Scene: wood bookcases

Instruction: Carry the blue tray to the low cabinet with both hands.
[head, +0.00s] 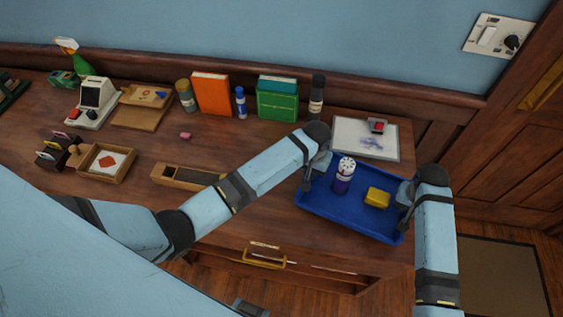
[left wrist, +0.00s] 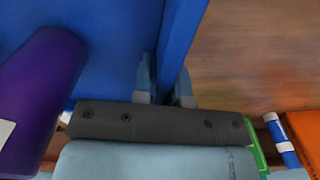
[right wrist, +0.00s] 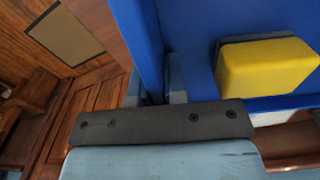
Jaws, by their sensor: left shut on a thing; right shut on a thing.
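The blue tray (head: 335,208) is at the right front of the wooden desk top; I cannot tell whether it touches the top. In it are an upright purple bottle with a white cap (head: 343,180) and a yellow block (head: 377,197). My left gripper (head: 308,180) is shut on the tray's left wall, which shows between its fingers in the left wrist view (left wrist: 184,40). My right gripper (head: 404,212) is shut on the right wall, also seen in the right wrist view (right wrist: 138,40). I cannot tell which furniture is the low cabinet.
A white board (head: 350,140) with a small red-topped item lies behind the tray. A dark bottle (head: 316,95), green books (head: 277,103) and an orange book (head: 211,94) stand along the wall. A long wooden box (head: 185,177) lies left. A door (head: 510,150) and floor mat (head: 497,275) are right.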

